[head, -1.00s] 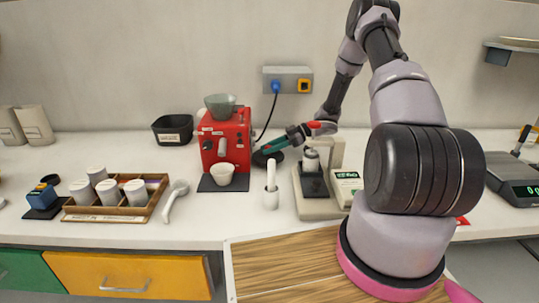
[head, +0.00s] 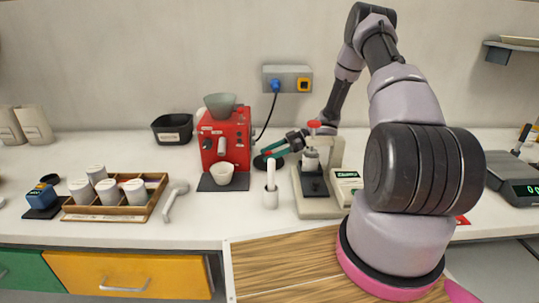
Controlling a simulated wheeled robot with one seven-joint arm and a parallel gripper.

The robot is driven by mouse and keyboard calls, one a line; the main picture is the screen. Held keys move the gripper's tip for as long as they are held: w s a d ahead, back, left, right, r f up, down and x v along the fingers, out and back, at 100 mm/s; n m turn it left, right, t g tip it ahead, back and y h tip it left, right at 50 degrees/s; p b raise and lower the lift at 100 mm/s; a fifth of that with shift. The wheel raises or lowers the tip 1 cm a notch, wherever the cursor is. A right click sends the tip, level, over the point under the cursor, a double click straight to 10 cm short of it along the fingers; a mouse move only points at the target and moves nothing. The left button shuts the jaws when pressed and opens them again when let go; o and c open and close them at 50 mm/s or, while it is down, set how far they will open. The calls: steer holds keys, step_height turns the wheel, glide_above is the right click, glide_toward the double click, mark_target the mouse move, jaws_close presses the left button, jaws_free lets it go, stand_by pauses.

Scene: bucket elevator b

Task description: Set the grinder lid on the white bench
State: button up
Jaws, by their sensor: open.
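The red grinder (head: 240,133) stands on the white bench (head: 215,218) with a grey-green hopper (head: 221,105) on top. A dark round disc (head: 260,164), which looks like the grinder lid, is at bench level just right of the grinder. My gripper (head: 266,153) reaches in from the right, with its teal fingers open right over the disc. The fingers partly hide the disc, and I cannot tell whether they touch it.
A white cup (head: 222,173) stands in front of the grinder. A mortar-like white pot with a stick (head: 270,197) and a beige press-like device (head: 318,208) stand close to my gripper. A wooden rack (head: 150,205) holds several white jars.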

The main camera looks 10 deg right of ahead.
steer(key=v, duration=1.2)
